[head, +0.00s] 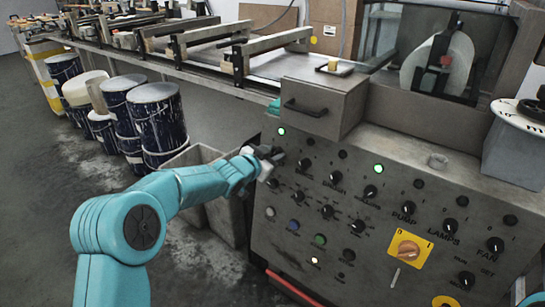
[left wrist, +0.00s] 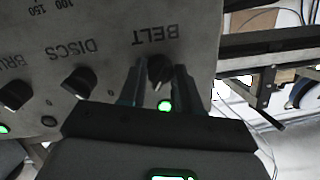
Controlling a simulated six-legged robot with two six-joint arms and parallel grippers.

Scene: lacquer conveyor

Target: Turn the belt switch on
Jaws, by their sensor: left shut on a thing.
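The belt switch (left wrist: 159,68) is a black rotary knob on the grey control panel (left wrist: 105,20), beside the upside-down word BELT in the left wrist view. My left gripper (left wrist: 158,80) has its two dark fingers on either side of this knob and is shut on it. In the head view my left gripper (head: 270,158) reaches the panel's upper left and hides most of the switch. A lit green lamp (left wrist: 164,106) shows close to the knob, between the fingers. My right gripper is in neither view.
Other black knobs line the panel, including DISCS (left wrist: 80,82) just beside the belt switch. A yellow-plated switch (head: 407,248) sits lower right. A metal box with a handle (head: 310,108) juts out above. Paint-stained drums (head: 157,120) and a bin (head: 190,158) stand left.

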